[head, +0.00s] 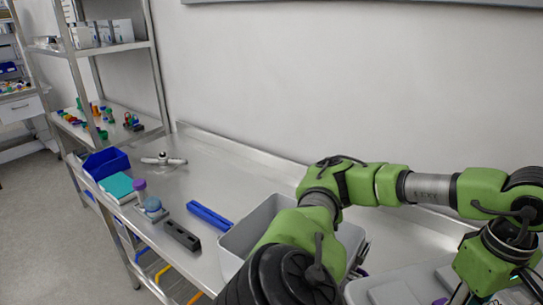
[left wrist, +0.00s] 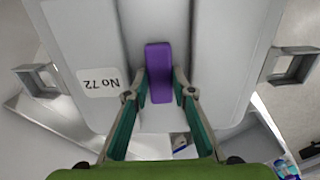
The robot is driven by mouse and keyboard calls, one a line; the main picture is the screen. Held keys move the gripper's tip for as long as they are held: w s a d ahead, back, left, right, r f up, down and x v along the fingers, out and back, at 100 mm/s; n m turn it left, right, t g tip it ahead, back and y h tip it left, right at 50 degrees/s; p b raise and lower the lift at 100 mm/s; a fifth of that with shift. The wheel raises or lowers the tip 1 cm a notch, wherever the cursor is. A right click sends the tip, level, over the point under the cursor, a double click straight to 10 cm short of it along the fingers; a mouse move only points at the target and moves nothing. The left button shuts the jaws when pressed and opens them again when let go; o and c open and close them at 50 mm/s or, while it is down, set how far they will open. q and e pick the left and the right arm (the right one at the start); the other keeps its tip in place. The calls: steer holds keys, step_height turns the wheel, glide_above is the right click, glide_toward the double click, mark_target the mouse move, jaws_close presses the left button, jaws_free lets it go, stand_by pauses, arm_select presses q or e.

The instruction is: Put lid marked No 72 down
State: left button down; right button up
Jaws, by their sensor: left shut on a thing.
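The grey lid (left wrist: 225,60) fills much of the left wrist view. Its white label (left wrist: 98,82) reads No 72, upside down in the picture. A purple handle (left wrist: 158,60) stands at its middle. My left gripper (left wrist: 159,95) is shut on this handle, one finger on each side. In the head view my left arm reaches across to the lower right, where a grey lid-like surface (head: 395,290) is partly cut off by the frame. My right gripper is not in view.
A grey open bin (head: 236,243) stands on the metal bench, partly hidden by my arm. Left of it lie a blue bar (head: 209,215), a dark block (head: 182,235), a teal box (head: 116,186) and a blue bin (head: 106,163).

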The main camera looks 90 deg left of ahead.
mark_target(444, 303)
arm_select(q)
steer(key=a+n+b, duration=0.1)
steer(key=n, duration=0.1)
steer(key=a+f+n+b, duration=0.2)
steer(key=n, duration=0.1)
steer(key=shift+s+a+f+n, duration=0.1)
steer(key=shift+s+a+n, duration=0.1)
steer(key=shift+n, duration=0.1)
steer(key=shift+a+f+n+b, duration=0.25)
steer(key=shift+a+n+b, duration=0.25)
steer(key=shift+n, duration=0.5)
steer(key=shift+s+a+n, duration=0.1)
steer(key=shift+n, duration=0.2)
steer(key=shift+r, duration=0.1)
